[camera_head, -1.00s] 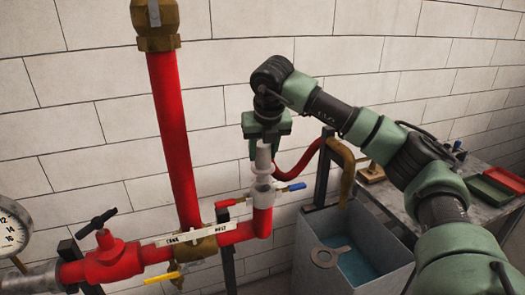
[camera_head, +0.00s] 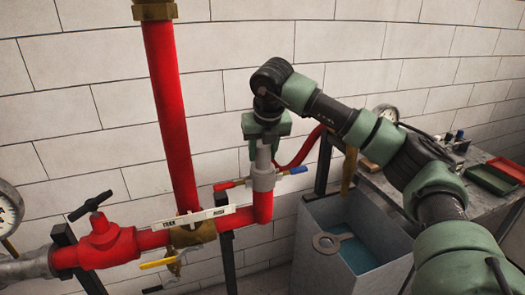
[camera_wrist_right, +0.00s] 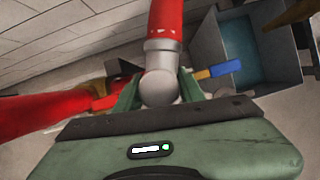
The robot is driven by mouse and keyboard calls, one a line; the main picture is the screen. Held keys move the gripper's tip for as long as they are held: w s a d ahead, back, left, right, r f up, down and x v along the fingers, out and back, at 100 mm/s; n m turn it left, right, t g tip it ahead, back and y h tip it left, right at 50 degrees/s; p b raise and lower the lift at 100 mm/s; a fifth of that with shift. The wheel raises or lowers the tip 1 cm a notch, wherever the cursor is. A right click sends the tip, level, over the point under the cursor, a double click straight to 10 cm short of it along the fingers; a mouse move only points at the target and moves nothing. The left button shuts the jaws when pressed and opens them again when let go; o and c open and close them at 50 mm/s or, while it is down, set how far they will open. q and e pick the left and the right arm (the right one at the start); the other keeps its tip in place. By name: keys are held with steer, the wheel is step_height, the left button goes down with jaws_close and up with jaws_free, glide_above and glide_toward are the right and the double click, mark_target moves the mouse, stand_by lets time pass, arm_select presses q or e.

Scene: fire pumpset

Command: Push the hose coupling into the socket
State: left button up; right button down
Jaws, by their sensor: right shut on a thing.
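The grey hose coupling (camera_head: 263,156) stands upright above the vertical red pipe outlet, with a red hose (camera_head: 297,150) running off to the right. My right gripper (camera_head: 266,141) is shut on the coupling from above. The coupling's lower end meets the grey socket (camera_head: 263,180), which has a red lever on its left and a blue lever (camera_head: 292,171) on its right. How deep it sits cannot be told. In the right wrist view the coupling's rounded grey top (camera_wrist_right: 160,87) is between the fingers, and the hose (camera_wrist_right: 166,18) leads away. My left gripper is not in view.
A red riser pipe (camera_head: 172,110) and a red valve (camera_head: 108,245) stand left of the socket. A grey tank (camera_head: 310,240) with a metal ring on it is to the lower right. A bench with red and green trays (camera_head: 492,180) is at the far right.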

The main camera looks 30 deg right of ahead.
steer(key=shift+r, duration=0.1)
stand_by(0.3)
steer(key=c, duration=0.9)
jaws_free()
steer(key=shift+o, duration=0.5)
steer(key=shift+s, duration=0.1)
steer(key=b+v, duration=0.2)
steer(key=v, duration=0.5)
steer(key=shift+r, duration=0.35)
steer(key=shift+s, duration=0.1)
